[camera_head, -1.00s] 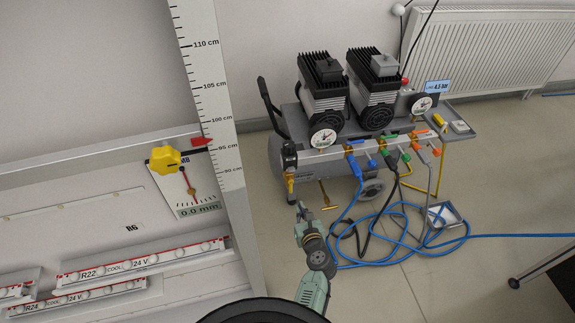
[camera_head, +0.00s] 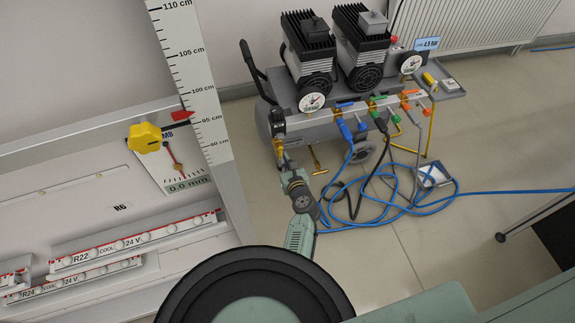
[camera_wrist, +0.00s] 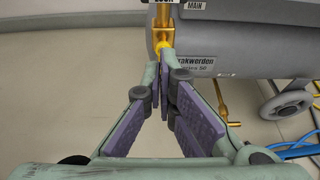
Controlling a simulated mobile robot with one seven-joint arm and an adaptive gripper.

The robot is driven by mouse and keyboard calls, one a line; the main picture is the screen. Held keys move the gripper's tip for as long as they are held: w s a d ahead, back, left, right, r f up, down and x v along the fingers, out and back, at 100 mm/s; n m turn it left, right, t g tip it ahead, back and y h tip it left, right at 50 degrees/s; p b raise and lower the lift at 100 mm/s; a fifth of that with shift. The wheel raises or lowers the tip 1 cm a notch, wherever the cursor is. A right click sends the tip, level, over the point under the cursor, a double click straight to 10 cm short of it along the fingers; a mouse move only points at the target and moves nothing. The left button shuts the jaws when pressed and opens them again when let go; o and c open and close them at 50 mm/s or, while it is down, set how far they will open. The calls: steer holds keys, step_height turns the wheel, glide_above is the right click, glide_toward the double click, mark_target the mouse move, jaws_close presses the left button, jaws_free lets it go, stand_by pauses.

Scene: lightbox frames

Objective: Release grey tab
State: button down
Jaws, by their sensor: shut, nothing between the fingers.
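No tab is plainly grey at this size. The compressor's (camera_head: 288,108) manifold carries a blue coupling (camera_head: 345,130), a green-topped coupling (camera_head: 377,105) and an orange-topped coupling (camera_head: 408,98) with a grey hose below it. My gripper (camera_head: 281,163) is at the gold fitting (camera_head: 278,148) on the manifold's left end, away from these couplings. In the wrist view my gripper (camera_wrist: 166,68) is shut and empty, its purple-padded fingers meeting just in front of the gold fitting (camera_wrist: 163,38). Whether the tips touch it I cannot tell.
The grey tank (camera_wrist: 230,42) and a gold T-shaped handle (camera_head: 319,170) are close right of my gripper. Blue hose (camera_head: 400,205) lies looped on the floor. A white cabinet with a yellow knob (camera_head: 145,138) and a ruler (camera_head: 185,70) stands left.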

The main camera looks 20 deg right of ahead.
steer(key=x, duration=0.5)
steer(key=shift+w+r, duration=0.1)
steer(key=shift+w, duration=0.2)
steer(key=r+p, duration=0.1)
steer(key=r, duration=0.1)
steer(key=r+p, duration=0.1)
steer(key=shift+s+r, duration=0.2)
steer(key=shift+r, duration=0.15)
step_height(320, 180, up, 4)
steer(key=p, duration=0.4)
steer(key=shift+f, duration=0.25)
steer(key=b, duration=0.3)
glide_toward(280, 138)
steer(key=s+f, duration=0.2)
steer(key=f, duration=0.1)
steer(key=shift+f, duration=0.35)
